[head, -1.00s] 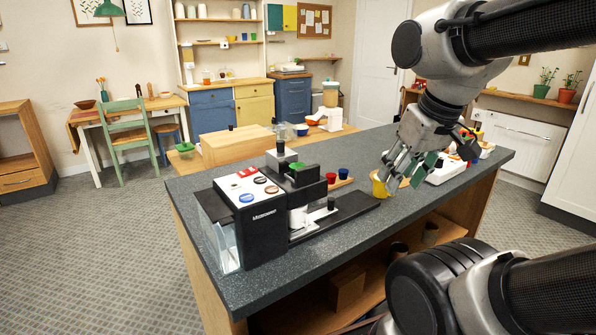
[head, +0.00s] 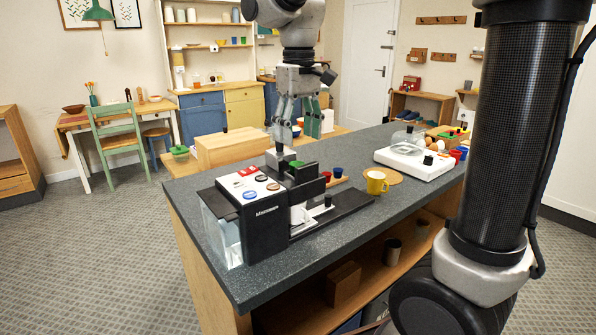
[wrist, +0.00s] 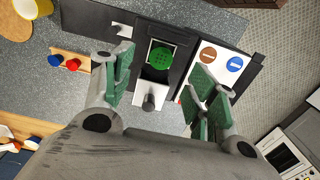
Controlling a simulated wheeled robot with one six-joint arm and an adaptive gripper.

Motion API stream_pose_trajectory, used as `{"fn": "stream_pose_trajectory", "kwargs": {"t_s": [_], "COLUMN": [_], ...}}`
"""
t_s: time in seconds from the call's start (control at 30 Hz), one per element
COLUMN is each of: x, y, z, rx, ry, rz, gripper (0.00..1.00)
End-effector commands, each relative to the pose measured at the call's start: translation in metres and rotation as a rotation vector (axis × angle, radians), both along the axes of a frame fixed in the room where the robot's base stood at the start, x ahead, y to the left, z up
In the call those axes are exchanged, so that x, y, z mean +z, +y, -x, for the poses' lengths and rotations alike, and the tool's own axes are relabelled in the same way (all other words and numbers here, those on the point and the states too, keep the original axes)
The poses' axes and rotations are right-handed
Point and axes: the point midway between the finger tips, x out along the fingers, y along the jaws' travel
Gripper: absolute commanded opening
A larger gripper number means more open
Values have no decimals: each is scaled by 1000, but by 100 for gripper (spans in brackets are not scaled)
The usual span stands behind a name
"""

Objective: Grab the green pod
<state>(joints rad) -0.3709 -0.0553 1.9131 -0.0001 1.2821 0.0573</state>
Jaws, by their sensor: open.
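The green pod (wrist: 160,57) sits in the square opening on top of the black coffee machine (wrist: 177,48), seen from above in the wrist view. In the head view, a small part of the green pod (head: 296,164) shows at the top of the coffee machine (head: 262,232). My gripper (head: 296,132) is open and empty, pointing down above the machine. In the wrist view, my gripper's green-padded fingers (wrist: 164,78) stand apart on either side of the pod, not touching it.
A yellow mug (head: 376,182) stands right of the machine on the dark counter (head: 335,235). A small wooden rack (head: 337,182) holds red and blue pods. A white appliance with a glass dome (head: 410,160) stands farther right. The machine's black lever knob (wrist: 150,102) rises near the pod.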

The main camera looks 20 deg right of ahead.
Motion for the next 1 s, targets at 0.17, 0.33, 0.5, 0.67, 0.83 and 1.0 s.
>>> {"fn": "stream_pose_trajectory", "kwargs": {"t_s": [0.17, 0.33, 0.5, 0.67, 0.83, 1.0], "x": [-20, -44, -69, -76, -76, -76], "y": [1, 3, 3, 3, 3, 3], "z": [0, -1, -2, -2, -3, -3], "rx": [1, 1, 1, 1, 1, 1], "ry": [6, 6, 5, 3, 2, 2], "rz": [2, 2, 2, 1, 1, 1], "gripper": [58, 58, 58, 58, 54, 31]}}
